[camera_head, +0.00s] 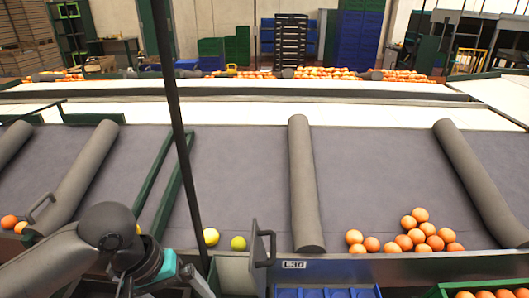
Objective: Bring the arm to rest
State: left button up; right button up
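My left arm comes in from the lower left, grey with a dark rounded joint and a teal band. My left gripper lies at or below the bottom edge, and its fingertips cannot be made out. My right arm and gripper are not in view. A yellow fruit (211,237) and a yellow-green fruit (238,243) lie on the grey sorting table (240,170), right of my arm. A pile of oranges (420,236) lies at the table's front right. Another orange (9,221) lies at the far left, and a fruit is partly hidden behind my arm.
Grey padded rollers (303,185) divide the table. A thin dark post (172,100) rises just right of my arm. A metal gate with a handle (258,250) stands at the front edge. Blue crates (325,293) and a green-edged bin of oranges (490,293) sit below.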

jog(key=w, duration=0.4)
pick_arm(q)
jog(key=s+d+f+m+t+h, duration=0.1)
jog(key=s+d+f+m+t, duration=0.1)
jog(key=s+d+f+m, duration=0.3)
jog(key=s+a+f+y, duration=0.4)
jog(key=s+a, duration=0.2)
jog(key=s, duration=0.1)
notch_tip(320, 180, down, 24)
jog(key=s+b, duration=0.2)
jog(key=b, duration=0.2)
jog(key=s+a+f+g+b, duration=0.1)
jog(key=s+a+f+b, duration=0.2)
jog(key=s+f, duration=1.2)
notch_tip(320, 180, down, 4)
jog(key=shift+s+a+r+g, duration=0.15)
jog(key=shift+s+g, duration=0.1)
jog(key=shift+g, duration=0.15)
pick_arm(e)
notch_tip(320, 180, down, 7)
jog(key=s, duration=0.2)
